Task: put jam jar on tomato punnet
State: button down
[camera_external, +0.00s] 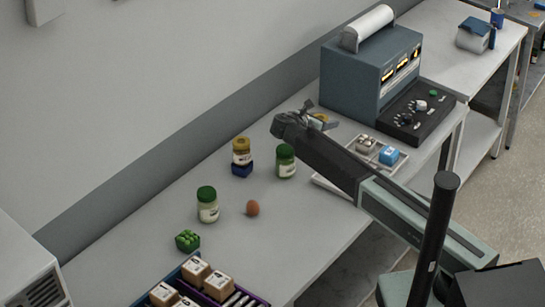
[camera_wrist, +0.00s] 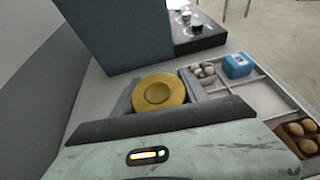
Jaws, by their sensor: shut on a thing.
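My gripper (camera_external: 318,114) is beside the grey-blue machine, shut on a jar with a round yellow lid (camera_wrist: 159,91). In the wrist view the lid sits between the two fingers; the jar's body is hidden below it. In the external view only a bit of yellow (camera_external: 321,118) shows at the fingers, so I cannot read a label or tell its height above the table. I cannot make out a tomato punnet for certain. A small green block-like pack (camera_external: 188,240), bumpy on top, stands on the table at the front left.
Another yellow-lidded jar (camera_external: 241,149) stands on a dark blue block (camera_external: 242,169). Two green-lidded jars (camera_external: 207,207) (camera_external: 286,162) and a brown egg (camera_external: 252,208) stand nearby. A divided tray (camera_external: 333,186) holds a blue box (camera_external: 389,155). The machine (camera_external: 350,82) is behind my gripper.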

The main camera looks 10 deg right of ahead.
jog(key=w, duration=0.2)
jog(key=w+a, duration=0.1)
jog(key=w, duration=0.1)
jog(key=shift+w+a+f, duration=0.1)
jog(key=shift+f, duration=0.05)
jog(key=f+b, duration=0.4)
jog(key=shift+w, duration=0.2)
jog(key=shift+r, duration=0.2)
jog(key=shift+f, duration=0.15)
jog(key=c, duration=0.6)
grip_release()
jog(key=shift+a+r+p, duration=0.1)
jog(key=shift+r+p, duration=0.2)
jog(key=p+v, duration=0.4)
jog(key=v, duration=0.8)
